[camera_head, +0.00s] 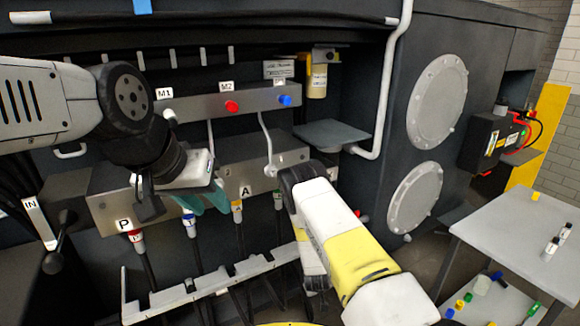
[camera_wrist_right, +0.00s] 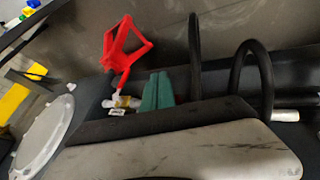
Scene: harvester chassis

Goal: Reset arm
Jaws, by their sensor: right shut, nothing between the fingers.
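My left gripper (camera_head: 204,198) shows its teal fingers in front of the valve block (camera_head: 115,205) marked P and A, just above the hose fittings. Whether its fingers are apart or together is unclear, and I see nothing held in it. My right arm (camera_head: 345,235) reaches up from the bottom right in the head view, with its gripper hidden there. In the right wrist view the teal fingers of my right gripper (camera_wrist_right: 158,91) are shut and empty. A red frame-like handle (camera_wrist_right: 126,45) with a pale fitting (camera_wrist_right: 122,102) shows beside them.
A grey rail (camera_head: 210,103) carries a red knob (camera_head: 232,106) and a blue knob (camera_head: 285,100). A white slotted rack (camera_head: 210,288) runs below the hoses. A grey table (camera_head: 515,225) with small items stands at the right. A white pipe (camera_head: 388,80) runs down the chassis.

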